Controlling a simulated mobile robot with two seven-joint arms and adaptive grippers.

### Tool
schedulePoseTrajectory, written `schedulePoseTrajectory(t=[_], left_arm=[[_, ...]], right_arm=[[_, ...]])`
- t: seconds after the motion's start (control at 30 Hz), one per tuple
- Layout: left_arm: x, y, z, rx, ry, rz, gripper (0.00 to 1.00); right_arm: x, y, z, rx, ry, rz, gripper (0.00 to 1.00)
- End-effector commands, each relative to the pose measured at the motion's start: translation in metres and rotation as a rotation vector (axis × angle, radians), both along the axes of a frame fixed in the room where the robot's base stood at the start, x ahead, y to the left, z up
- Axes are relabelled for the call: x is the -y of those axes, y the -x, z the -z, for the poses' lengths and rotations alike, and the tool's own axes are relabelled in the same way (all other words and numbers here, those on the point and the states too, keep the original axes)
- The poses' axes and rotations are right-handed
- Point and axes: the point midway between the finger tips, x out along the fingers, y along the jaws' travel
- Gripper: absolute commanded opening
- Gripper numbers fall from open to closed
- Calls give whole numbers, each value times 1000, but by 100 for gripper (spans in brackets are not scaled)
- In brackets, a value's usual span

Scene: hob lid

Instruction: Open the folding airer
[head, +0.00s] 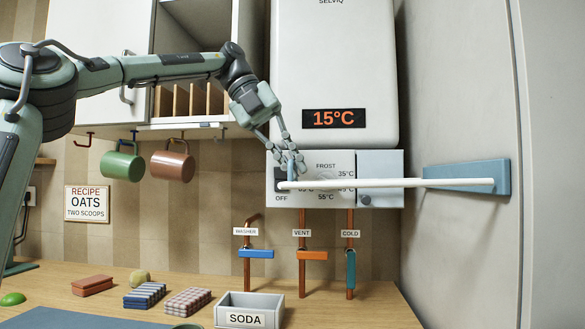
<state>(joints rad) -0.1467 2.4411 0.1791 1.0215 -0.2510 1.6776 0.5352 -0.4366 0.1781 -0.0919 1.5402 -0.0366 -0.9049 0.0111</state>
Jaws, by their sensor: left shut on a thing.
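The folding airer shows as a white bar (390,183) reaching left from a blue plate (466,177) on the grey side wall at the right. The bar crosses in front of the boiler's control panel. My right gripper is not in view.
The white boiler (340,60) reads 15°C, and its dial panel (379,166) is partly behind the bar. Taps on copper pipes (302,275) are below. Mugs (172,166) hang at left.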

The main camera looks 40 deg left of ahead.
Motion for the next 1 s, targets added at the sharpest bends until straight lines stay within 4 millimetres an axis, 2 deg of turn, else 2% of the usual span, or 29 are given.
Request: schedulePoseTrajectory(t=[0.2, 0.23, 0.4, 0.77, 1.0], left_arm=[[0, -1, 1, 2, -1, 1, 0], [0, -1, 1, 2, -1, 1, 9], [0, 0, 1, 0, 0, 1, 29], [-2, 1, -2, 0, 0, 0, 29], [-18, 12, -33, 2, 0, -3, 29]], right_arm=[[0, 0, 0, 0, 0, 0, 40], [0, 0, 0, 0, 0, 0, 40], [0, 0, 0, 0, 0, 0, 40], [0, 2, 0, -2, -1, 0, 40], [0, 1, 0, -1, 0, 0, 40]])
